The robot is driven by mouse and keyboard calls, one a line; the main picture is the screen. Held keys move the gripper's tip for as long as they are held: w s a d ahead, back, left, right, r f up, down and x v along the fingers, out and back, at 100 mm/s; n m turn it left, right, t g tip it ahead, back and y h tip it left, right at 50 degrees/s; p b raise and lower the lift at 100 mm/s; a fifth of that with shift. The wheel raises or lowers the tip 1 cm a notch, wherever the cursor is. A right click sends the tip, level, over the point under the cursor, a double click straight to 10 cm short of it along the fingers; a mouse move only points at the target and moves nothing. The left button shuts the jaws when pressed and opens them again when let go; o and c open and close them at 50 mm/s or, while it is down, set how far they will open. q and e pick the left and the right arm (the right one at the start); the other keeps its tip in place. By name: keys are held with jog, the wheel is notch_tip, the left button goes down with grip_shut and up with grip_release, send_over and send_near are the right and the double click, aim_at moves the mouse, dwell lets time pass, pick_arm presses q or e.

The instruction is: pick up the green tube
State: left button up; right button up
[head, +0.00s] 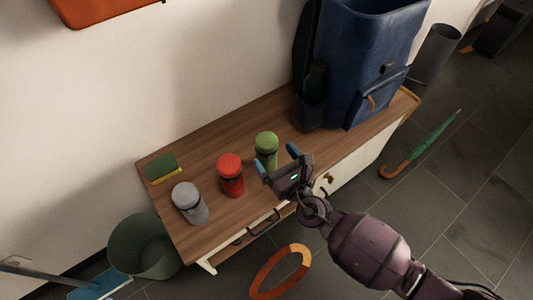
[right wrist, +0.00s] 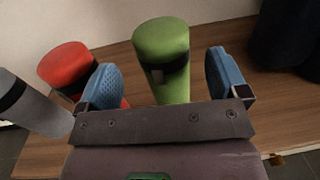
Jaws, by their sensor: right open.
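The green tube (head: 266,148) stands upright on the wooden cabinet top (head: 210,150), with a dark band around it. My right gripper (head: 277,160) is open, close to the tube on its front right side. In the right wrist view the green tube (right wrist: 163,60) stands ahead, between the lines of the two blue fingers (right wrist: 165,80), and the gripper does not hold it. Its lower end is hidden behind the gripper's dark bar. My left gripper is not in view.
A red tube (head: 231,175) and a grey tube (head: 190,203) stand left of the green one. A sponge (head: 161,168) lies behind them. A blue backpack (head: 365,60) stands at the right end. A bin (head: 142,247) and green umbrella (head: 425,146) are beside the cabinet.

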aim_at(272, 155)
jog(key=x, duration=0.2)
jog(key=b+x, duration=0.1)
jog(key=x, duration=0.1)
jog(key=shift+d+f, duration=0.1)
jog(key=shift+f, duration=0.3)
jog(key=shift+w+a+r, duration=0.1)
jog(key=shift+w+a, duration=0.15)
jog(key=shift+w, duration=0.3)
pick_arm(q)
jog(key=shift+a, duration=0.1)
pick_arm(e)
jog(key=shift+c, duration=0.4)
jog(key=c, duration=1.1)
jog(key=shift+r, duration=0.15)
